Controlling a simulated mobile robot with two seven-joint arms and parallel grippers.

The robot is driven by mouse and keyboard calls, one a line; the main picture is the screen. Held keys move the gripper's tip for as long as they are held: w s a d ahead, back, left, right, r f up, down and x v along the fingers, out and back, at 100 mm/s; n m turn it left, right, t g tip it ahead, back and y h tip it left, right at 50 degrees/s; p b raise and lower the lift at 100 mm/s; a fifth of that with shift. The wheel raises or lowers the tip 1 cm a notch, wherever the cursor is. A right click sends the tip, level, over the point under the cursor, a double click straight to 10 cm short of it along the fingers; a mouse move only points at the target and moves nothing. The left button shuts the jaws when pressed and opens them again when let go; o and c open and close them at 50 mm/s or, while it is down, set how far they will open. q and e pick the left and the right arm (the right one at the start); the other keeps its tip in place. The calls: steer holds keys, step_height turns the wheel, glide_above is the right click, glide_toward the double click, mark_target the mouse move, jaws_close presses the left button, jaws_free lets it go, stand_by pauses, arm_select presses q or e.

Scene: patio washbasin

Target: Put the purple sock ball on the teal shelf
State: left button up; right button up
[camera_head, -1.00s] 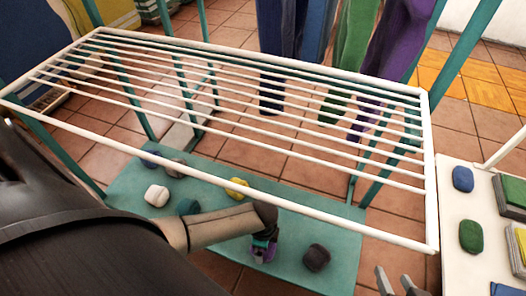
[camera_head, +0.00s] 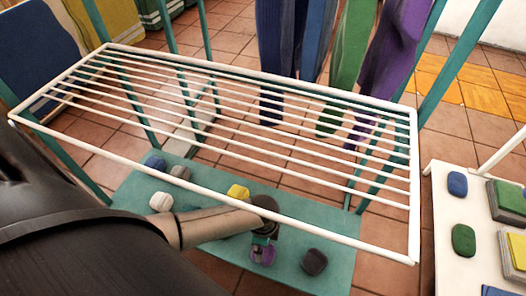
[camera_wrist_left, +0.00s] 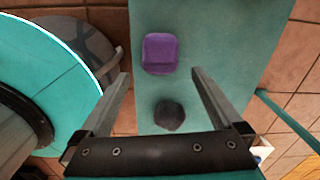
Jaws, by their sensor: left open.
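The purple sock ball (camera_head: 262,256) rests on the teal shelf (camera_head: 322,232) under the white rack. My left gripper (camera_head: 264,239) is just above it, partly covering it in the head view. In the left wrist view, the purple sock ball (camera_wrist_left: 160,54) lies on the teal surface (camera_wrist_left: 225,30), beyond the fingertips. The left gripper's fingers (camera_wrist_left: 161,74) are spread wide with nothing between them. My right gripper is not in view.
A dark sock ball (camera_head: 314,262) lies right of the purple one. Yellow (camera_head: 238,192), white (camera_head: 161,201), grey (camera_head: 180,172) and blue (camera_head: 155,162) balls lie further left. The white slatted rack (camera_head: 413,190) spans above the shelf.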

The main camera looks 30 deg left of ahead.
arm_select(q)
steer(key=s+d+r+n+t+h+p, duration=0.1)
steer(key=s+d+r+n, duration=0.1)
steer(key=d+r+n, duration=0.25)
steer(key=r+n, duration=0.1)
steer(key=n, duration=0.1)
steer(key=s+a+r+n+t, duration=0.1)
steer(key=r+n, duration=0.1)
steer(key=n, duration=0.1)
steer(key=s+a+r+n+t, duration=0.1)
steer(key=r+n, duration=0.1)
steer(key=shift+a+y, duration=0.25)
steer(key=shift+y, duration=0.15)
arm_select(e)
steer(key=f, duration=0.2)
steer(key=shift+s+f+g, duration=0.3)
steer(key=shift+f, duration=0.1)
